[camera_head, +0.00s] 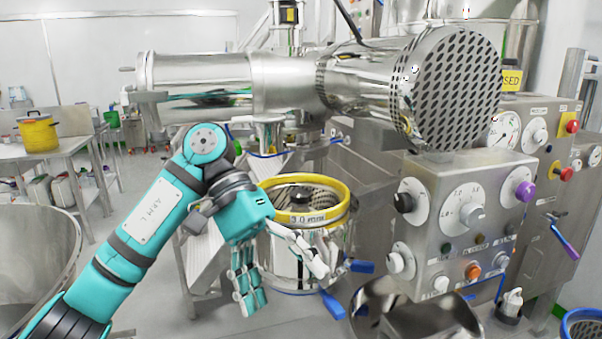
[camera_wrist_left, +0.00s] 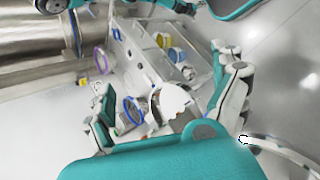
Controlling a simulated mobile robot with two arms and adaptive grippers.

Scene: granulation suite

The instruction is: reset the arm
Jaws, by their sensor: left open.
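My left arm comes in from the left in the head view, teal with black joints, bent at the elbow. Its gripper (camera_head: 285,270) hangs fingers down, open and empty, in front of a steel vessel with a yellow rim (camera_head: 340,208). Its fingers overlap the vessel in the picture; I cannot tell whether they touch it. In the left wrist view the gripper's teal and white fingers (camera_wrist_left: 172,105) are spread apart with nothing held between them. My right gripper is not in view.
A large steel machine with a perforated round end (camera_head: 457,88) spans the top. A control panel with dials (camera_head: 465,215) stands at the right, above a steel scoop-like bowl (camera_head: 425,318). A table (camera_head: 75,128) with a yellow pot (camera_head: 38,134) is at left. Floor shows at lower left centre.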

